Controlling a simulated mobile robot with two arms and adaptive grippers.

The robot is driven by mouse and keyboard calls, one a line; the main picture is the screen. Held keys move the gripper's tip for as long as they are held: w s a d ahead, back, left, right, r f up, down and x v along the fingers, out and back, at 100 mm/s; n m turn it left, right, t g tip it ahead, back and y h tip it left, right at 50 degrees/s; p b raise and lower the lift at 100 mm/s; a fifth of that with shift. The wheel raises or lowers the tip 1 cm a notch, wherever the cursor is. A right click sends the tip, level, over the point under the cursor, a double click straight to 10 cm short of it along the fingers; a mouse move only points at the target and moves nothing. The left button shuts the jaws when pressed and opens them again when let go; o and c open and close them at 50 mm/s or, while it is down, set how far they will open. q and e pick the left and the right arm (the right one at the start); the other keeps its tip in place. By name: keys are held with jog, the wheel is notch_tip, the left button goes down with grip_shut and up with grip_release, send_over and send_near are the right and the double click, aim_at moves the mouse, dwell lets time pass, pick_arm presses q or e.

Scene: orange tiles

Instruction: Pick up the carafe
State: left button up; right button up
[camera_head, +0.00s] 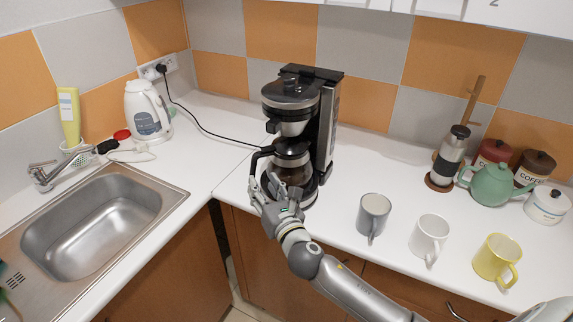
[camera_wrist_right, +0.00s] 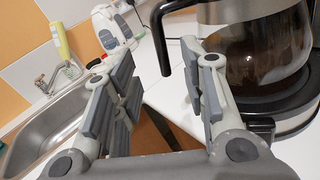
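The carafe (camera_head: 294,167) is glass with dark coffee inside and a black handle (camera_head: 255,160). It sits on the plate of the black and silver coffee maker (camera_head: 292,95). My right gripper (camera_head: 266,184) is in front of the carafe, low on its handle side, and covers part of it. In the right wrist view the fingers (camera_wrist_right: 155,75) are spread with nothing held. There the handle (camera_wrist_right: 162,45) hangs in the gap between the fingers as seen, and the carafe (camera_wrist_right: 265,48) is beyond the right finger. Contact cannot be told. My left gripper is not in view.
A grey mug (camera_head: 372,214), a white mug (camera_head: 428,236) and a yellow mug (camera_head: 495,258) stand to the right on the white counter. A teapot (camera_head: 492,185) and canisters are further right. The sink (camera_head: 95,225) and a kettle (camera_head: 146,110) are left.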

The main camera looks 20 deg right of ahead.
aim_at(255, 171)
jog(key=shift+w+f+p, duration=0.2)
jog(key=shift+w+p, duration=0.3)
jog(key=shift+w, duration=3.8)
jog(key=shift+s, duration=0.1)
grip_shut()
jog(key=shift+r, duration=0.25)
